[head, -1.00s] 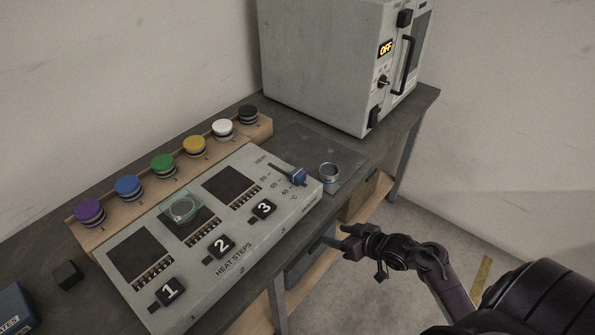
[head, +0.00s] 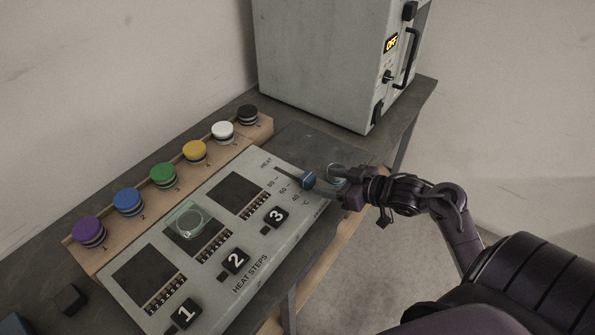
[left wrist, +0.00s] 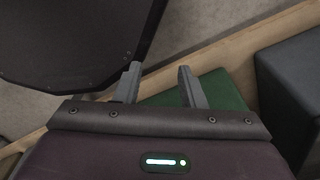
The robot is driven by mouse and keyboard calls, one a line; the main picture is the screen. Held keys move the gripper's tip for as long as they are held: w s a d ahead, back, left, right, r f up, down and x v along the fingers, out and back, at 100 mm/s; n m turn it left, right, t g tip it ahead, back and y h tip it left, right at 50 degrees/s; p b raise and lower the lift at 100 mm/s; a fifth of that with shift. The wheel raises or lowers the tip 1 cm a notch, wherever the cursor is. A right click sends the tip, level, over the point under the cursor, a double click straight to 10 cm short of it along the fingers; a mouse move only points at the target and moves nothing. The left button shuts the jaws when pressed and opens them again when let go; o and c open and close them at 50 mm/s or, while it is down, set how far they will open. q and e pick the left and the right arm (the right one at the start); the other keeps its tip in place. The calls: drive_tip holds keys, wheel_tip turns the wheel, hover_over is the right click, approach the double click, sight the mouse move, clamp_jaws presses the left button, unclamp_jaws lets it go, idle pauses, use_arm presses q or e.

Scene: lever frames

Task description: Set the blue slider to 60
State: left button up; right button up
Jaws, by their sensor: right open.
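The blue slider (head: 308,180) sits on the grey heat panel (head: 208,280), at the lower end of its slot, by the 40 mark. The 60 and 80 marks lie further up the slot. My right gripper (head: 333,184) is open, just right of the blue knob, with its fingers towards it. Whether a finger touches the knob I cannot tell. My left gripper (left wrist: 158,78) shows only in the left wrist view, open with nothing between its fingers.
Black step buttons 1, 2 and 3 (head: 276,216) are on the panel. Several coloured knobs (head: 163,174) stand along a wooden strip behind. A grey oven (head: 320,60) reading OFF stands at the back.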

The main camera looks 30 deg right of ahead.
sight(311, 178)
drive_tip(key=shift+w+a+f, duration=0.1)
drive_tip(key=shift+w+a, duration=0.15)
drive_tip(key=shift+w, duration=0.35)
drive_tip(key=x, duration=0.6)
drive_tip(key=shift+p, duration=0.35)
